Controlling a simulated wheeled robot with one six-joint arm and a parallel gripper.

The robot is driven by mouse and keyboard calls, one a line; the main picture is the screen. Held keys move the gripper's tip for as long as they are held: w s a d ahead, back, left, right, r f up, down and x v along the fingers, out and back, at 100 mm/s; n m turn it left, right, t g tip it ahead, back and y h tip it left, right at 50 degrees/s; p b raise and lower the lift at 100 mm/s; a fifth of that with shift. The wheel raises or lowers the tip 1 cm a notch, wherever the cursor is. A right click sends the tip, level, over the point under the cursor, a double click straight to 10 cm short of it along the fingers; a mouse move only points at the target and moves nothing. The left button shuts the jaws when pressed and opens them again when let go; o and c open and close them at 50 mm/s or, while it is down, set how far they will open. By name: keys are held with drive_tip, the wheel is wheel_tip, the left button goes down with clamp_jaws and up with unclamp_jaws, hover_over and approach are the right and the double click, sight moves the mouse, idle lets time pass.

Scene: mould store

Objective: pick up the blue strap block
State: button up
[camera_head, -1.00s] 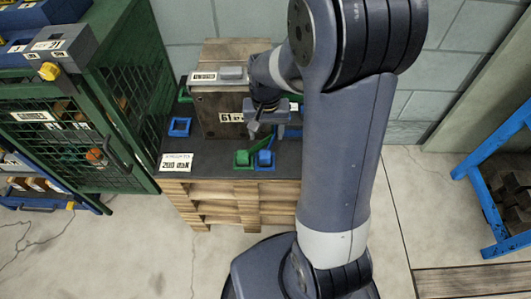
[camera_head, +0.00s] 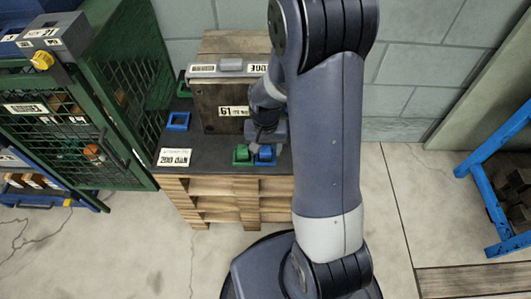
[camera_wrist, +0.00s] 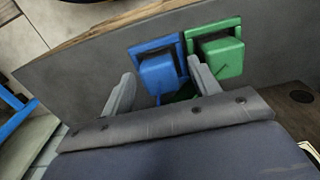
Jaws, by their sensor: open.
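The blue strap block (camera_head: 265,154) sits on the dark top of the pallet stack, near its front edge. A green block (camera_head: 241,155) stands right beside it on the left. My gripper (camera_head: 262,138) is just above and behind the two blocks. In the wrist view the blue block (camera_wrist: 157,72) shows between and beyond the two fingers of my open gripper (camera_wrist: 163,85), with the green block (camera_wrist: 221,55) to its right. The right finger points toward the gap between the blocks. I cannot tell whether a finger touches either block.
A large brown mould block (camera_head: 217,100) with labels stands behind the gripper. A blue square frame (camera_head: 178,121) and a white label card (camera_head: 174,157) lie to the left. A green mesh cage (camera_head: 127,110) stands left; a blue rack (camera_head: 485,185) is far right.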

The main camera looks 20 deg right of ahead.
drive_tip(key=shift+c, duration=0.4)
drive_tip(key=c, duration=0.9)
drive_tip(key=shift+r, duration=0.1)
drive_tip(key=shift+c, duration=0.2)
